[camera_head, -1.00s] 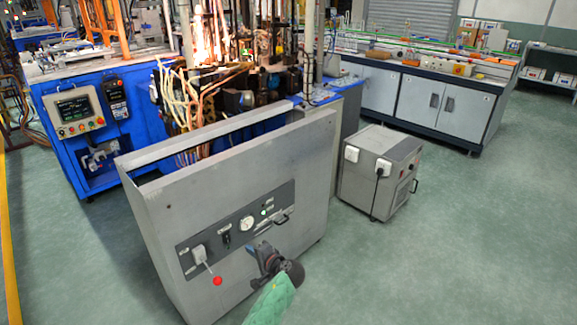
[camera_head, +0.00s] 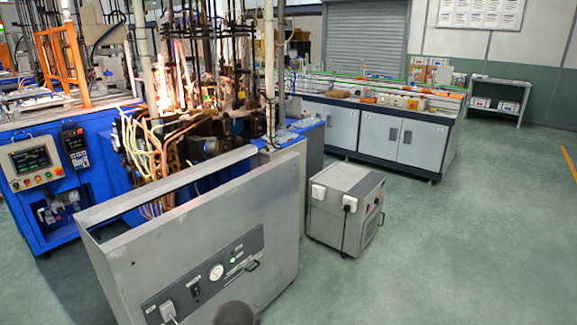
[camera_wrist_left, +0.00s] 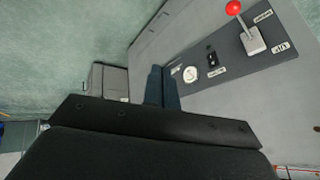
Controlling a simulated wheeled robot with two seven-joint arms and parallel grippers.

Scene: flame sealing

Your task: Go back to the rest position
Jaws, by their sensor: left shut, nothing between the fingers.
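My left gripper (camera_wrist_left: 160,72) shows in the left wrist view as two dark blue fingers pressed together, with nothing between them. It points towards the grey cabinet's front, apart from the lever as far as I can see. The control panel (camera_wrist_left: 222,66) has a gauge, a black switch and a lever (camera_wrist_left: 247,28) with a red knob (camera_wrist_left: 233,7). In the head view only a dark rounded part of my arm shows at the bottom edge, and the gripper is out of frame. My right gripper is in neither view.
The grey cabinet (camera_head: 240,215) stands close in front, with its panel gauge (camera_head: 216,272). A grey wheeled box (camera_head: 330,215) stands to its right. A blue machine (camera_head: 90,150) with burners glowing is behind. The green floor (camera_head: 460,240) at right is clear.

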